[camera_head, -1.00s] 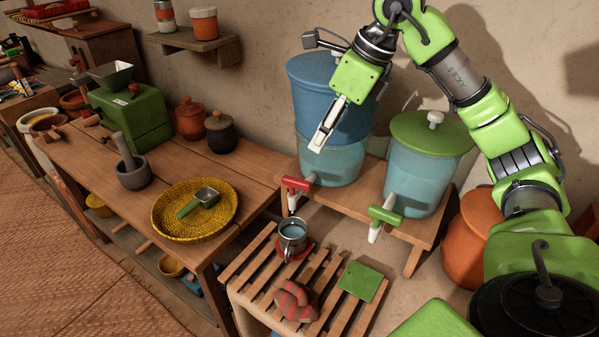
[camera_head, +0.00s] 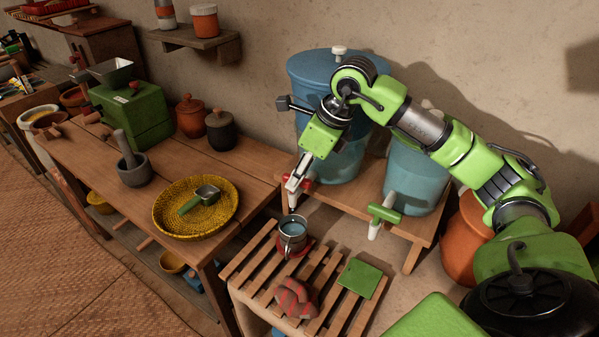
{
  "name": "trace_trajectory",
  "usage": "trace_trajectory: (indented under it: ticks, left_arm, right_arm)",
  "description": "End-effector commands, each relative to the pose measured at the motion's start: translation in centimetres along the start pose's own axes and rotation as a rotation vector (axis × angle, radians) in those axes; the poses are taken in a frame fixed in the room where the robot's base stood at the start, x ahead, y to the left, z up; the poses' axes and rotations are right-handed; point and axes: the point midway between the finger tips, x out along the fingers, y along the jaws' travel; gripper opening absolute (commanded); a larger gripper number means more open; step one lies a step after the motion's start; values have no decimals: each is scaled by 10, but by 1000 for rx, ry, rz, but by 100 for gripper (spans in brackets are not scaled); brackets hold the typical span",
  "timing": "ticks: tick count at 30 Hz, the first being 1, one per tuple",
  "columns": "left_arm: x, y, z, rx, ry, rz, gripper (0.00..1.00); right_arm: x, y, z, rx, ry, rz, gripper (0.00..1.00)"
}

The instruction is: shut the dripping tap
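The red-handled tap (camera_head: 309,182) sits low on the front of the blue dispenser (camera_head: 312,72). My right gripper (camera_head: 293,196) is right at this tap, in front of it, and hides most of its handle and spout. Only a bit of red shows beside the fingers. I cannot tell whether the fingers touch or grip the handle. A green-handled tap (camera_head: 383,213) with a white spout is on the second dispenser (camera_head: 418,180), to the right. A metal cup (camera_head: 292,237) with bluish water stands below the red tap. No drip is visible. My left gripper is out of view.
The dispensers stand on a wooden bench (camera_head: 420,229). The slatted rack (camera_head: 262,262) in front holds the cup, a red cloth (camera_head: 295,298) and a green square (camera_head: 360,279). A yellow woven tray (camera_head: 170,222) lies on the table to the left.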

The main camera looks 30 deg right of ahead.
Motion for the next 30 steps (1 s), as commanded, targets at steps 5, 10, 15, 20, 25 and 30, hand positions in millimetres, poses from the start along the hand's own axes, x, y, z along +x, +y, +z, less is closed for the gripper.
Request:
trace_trajectory:
  ticks: [5,10,15,20,25,30]
  left_arm:
    - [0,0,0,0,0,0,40]
    - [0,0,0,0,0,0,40]
    - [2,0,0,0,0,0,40]
    - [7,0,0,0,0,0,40]
    - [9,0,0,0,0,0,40]
    - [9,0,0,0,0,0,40]
  right_arm:
    - [0,0,0,0,0,0,16]
    - [0,0,0,0,0,0,0]
    - [0,1,0,25,1,-12,0]
    - [1,2,0,114,0,-49,0]
    - [0,3,0,175,0,-73,0]
    - [0,3,0,182,0,-75,0]
